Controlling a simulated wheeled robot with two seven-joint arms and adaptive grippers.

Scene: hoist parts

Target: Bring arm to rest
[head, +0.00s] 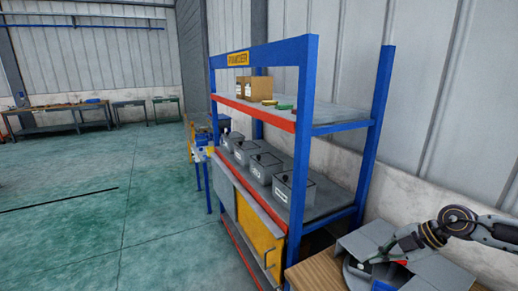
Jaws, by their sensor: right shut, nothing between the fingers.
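My right arm comes in from the right edge, bent at a round joint. My right gripper (372,261) is at the lower right, low over a grey open box (352,246) on a wooden table (312,272). The gripper is small and dark here; it is shut with nothing held. I cannot tell whether it touches the box. A small red thing (402,262) shows just under the arm, partly hidden. My left gripper is out of view.
A blue shelf rack (303,130) stands left of the table, with several grey bins (295,190) on its middle shelf and cardboard boxes (258,88) on top. Workbenches (45,128) line the far wall. The green floor (110,220) at left is mostly clear.

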